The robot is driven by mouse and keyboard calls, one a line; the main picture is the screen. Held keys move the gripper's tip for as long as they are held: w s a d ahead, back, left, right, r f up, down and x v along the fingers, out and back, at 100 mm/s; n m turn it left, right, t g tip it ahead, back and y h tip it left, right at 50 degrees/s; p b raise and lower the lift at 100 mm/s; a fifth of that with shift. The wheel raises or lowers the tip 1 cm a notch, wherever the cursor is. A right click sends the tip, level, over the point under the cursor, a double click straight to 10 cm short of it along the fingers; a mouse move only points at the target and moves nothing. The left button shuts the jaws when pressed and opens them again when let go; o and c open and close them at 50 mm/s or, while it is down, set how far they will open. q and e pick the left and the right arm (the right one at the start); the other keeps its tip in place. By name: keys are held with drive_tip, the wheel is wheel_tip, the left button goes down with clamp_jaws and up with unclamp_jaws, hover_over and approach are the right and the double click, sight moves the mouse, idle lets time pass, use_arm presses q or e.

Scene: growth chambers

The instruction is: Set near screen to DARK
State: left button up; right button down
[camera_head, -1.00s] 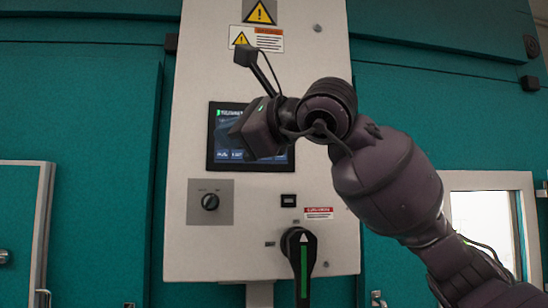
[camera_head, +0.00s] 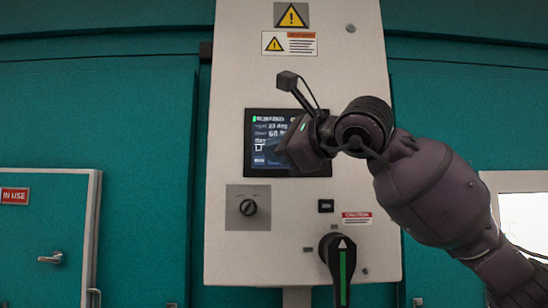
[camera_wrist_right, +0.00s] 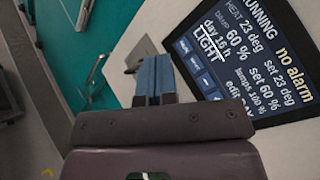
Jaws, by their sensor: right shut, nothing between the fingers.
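The near screen (camera_head: 262,135) is a dark touch display on the white panel, its right part hidden behind my right gripper (camera_head: 300,146). In the right wrist view the screen (camera_wrist_right: 245,62) reads RUNNING, no alarm, LIGHT underlined, day 16 h, lamps 100 % and edit DAY. A column of small keys with labels such as MENU (camera_wrist_right: 179,45) runs along one side of its display. My right gripper's blue fingers (camera_wrist_right: 153,76) are shut and empty, beside the screen's key side in that view. I cannot tell whether they touch it. My left gripper is not in view.
Below the screen are a rotary knob (camera_head: 249,208), a small black display (camera_head: 326,206) and a large black handle with a green stripe (camera_head: 341,268). Warning signs (camera_head: 290,43) sit above. A door with an IN USE sign (camera_head: 14,196) is at the left.

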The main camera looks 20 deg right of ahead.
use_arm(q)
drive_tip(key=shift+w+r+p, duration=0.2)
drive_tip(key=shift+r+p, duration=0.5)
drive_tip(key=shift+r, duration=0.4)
use_arm(e)
drive_tip(key=w, duration=0.1)
drive_tip(key=w+d, duration=0.1)
drive_tip(key=w, duration=0.3)
drive_tip(key=shift+d, duration=0.25)
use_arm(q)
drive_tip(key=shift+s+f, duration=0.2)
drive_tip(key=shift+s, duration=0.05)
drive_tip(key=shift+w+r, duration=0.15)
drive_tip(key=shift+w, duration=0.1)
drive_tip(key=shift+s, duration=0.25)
use_arm(e)
drive_tip(key=shift+w, duration=0.15)
drive_tip(key=shift+w+d, duration=0.1)
drive_tip(key=shift+w, duration=0.15)
